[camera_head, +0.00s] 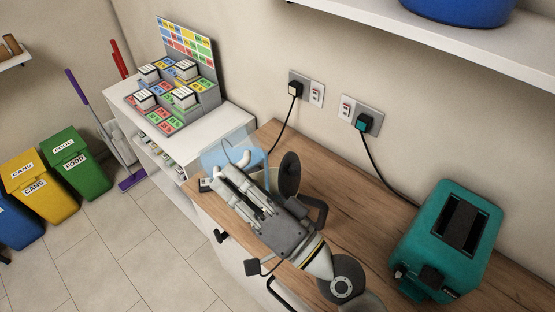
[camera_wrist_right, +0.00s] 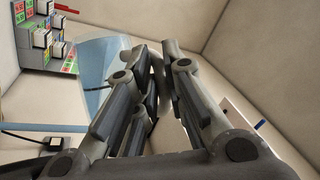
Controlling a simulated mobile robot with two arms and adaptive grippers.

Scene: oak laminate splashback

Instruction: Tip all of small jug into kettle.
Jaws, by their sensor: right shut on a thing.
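The small jug (camera_head: 225,154) is a translucent pale blue vessel, held above the near left end of the wooden counter. It also shows in the right wrist view (camera_wrist_right: 103,78), beyond the fingers. My right gripper (camera_head: 229,179) is shut on it. The jug looks tilted, but its contents and rim are hard to make out. The kettle is mostly hidden beneath my right gripper. Its round dark lid (camera_head: 290,174) stands raised, and its dark handle (camera_head: 319,213) shows at the right. I cannot tell whether the jug's mouth is over the kettle's opening. My left gripper is out of view.
A teal toaster (camera_head: 447,240) stands on the wooden counter (camera_head: 345,205) at the right. Cords hang from two wall sockets (camera_head: 359,116) behind. A white cabinet (camera_head: 180,125) with a coloured card display (camera_head: 181,85) adjoins the left end. A shelf (camera_head: 450,45) is overhead.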

